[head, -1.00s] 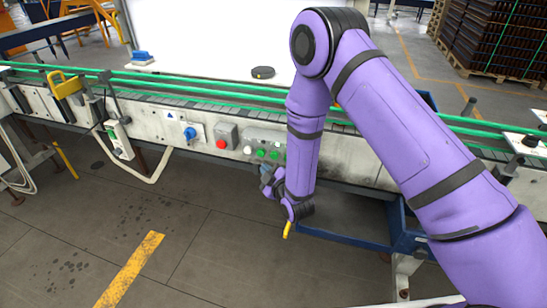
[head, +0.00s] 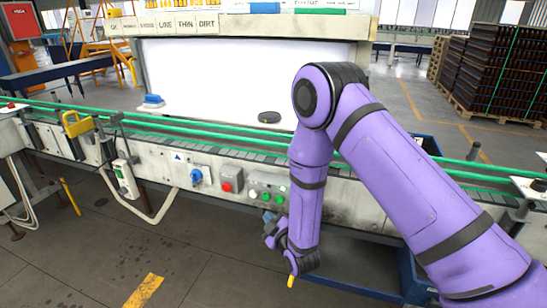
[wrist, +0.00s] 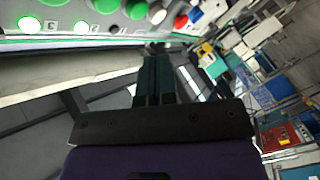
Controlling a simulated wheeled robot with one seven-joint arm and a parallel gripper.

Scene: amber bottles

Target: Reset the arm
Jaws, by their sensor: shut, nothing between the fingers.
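My purple arm is bent at the elbow, with its forearm hanging down in front of the conveyor (head: 150,130) in the head view. My gripper (head: 268,222) is small and partly hidden by the forearm there, just below the control panel. In the wrist view my gripper (wrist: 155,52) shows two dark fingers side by side, shut with nothing held. The fingers point toward the panel's row of green, white and red buttons, which lies along the top of that view. I cannot tell the exact gap to the panel.
A red button box (head: 228,181) and a blue rotary switch (head: 196,176) sit on the conveyor front. A blue bin (head: 345,255) stands under the conveyor behind my arm. A black puck (head: 269,117) lies behind the rails. The floor at front left is clear.

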